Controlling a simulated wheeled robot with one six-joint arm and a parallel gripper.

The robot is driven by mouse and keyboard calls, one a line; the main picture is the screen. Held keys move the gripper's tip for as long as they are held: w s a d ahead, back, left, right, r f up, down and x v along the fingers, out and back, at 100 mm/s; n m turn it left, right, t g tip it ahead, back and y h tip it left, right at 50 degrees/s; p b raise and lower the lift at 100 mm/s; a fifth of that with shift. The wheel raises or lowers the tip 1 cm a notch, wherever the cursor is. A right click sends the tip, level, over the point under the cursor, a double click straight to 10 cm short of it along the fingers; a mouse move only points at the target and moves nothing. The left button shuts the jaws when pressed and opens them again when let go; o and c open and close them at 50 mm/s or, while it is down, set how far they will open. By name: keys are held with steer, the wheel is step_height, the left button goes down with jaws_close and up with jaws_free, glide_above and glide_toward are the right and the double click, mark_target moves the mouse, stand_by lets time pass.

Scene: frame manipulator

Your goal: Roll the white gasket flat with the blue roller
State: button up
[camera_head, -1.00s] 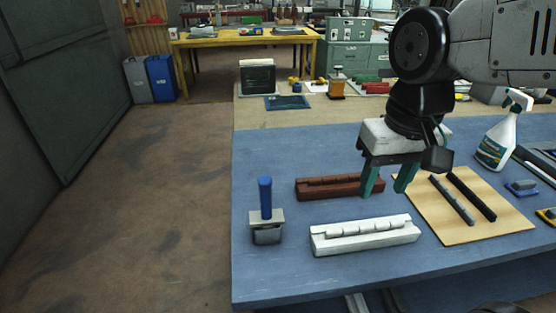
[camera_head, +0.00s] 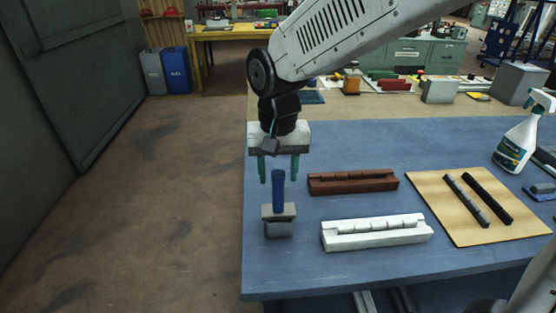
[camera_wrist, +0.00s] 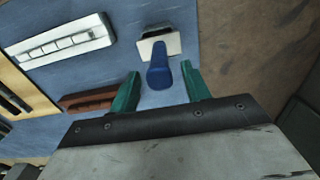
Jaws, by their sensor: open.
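The blue roller (camera_head: 278,192) stands upright on the blue table, its handle pointing up from a grey block-like base (camera_head: 279,222). The white gasket strip lies in the groove of a white frame (camera_head: 376,232) to the right of the roller; its segments bulge a little above the groove. My gripper (camera_head: 278,180) is open and empty above the roller, its green fingers to either side of the handle top. In the wrist view the blue handle (camera_wrist: 159,75) shows just ahead of and between the open fingers (camera_wrist: 158,90), apart from them.
A brown-red frame (camera_head: 352,183) lies behind the white one. A wooden board (camera_head: 440,228) with a grey strip and a black strip lies to the right, with a spray bottle (camera_head: 522,140) beyond. The table's left edge is close to the roller.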

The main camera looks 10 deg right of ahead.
mark_target(278, 187)
steer(key=shift+f, duration=2.95)
jaws_close()
steer(key=shift+r, duration=0.65)
